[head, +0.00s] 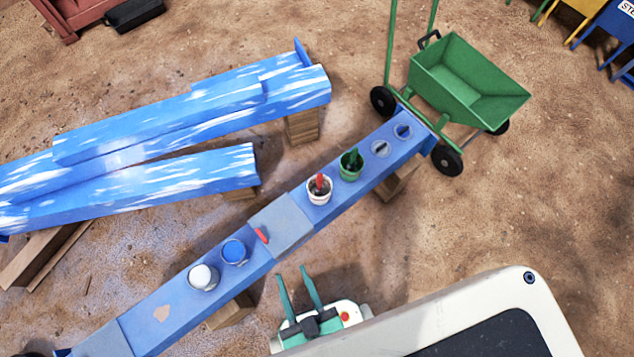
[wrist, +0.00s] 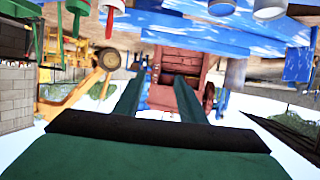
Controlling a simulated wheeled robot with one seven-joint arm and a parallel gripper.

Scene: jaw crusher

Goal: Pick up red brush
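A red-handled brush (head: 319,181) stands in a small white pot (head: 318,196) on the long blue beam (head: 222,269) in the head view. In the wrist view, which is upside down, the red brush (wrist: 110,22) shows near the top edge. The fingers also show in the wrist view (wrist: 160,80).
A green pot with a green brush (head: 351,163) stands beside the white pot. A white pot (head: 203,277) and a blue pot (head: 234,252) stand on the lower beam. A green wheelbarrow (head: 467,85) is beyond the far end. Blue-painted planks (head: 160,110) lie behind.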

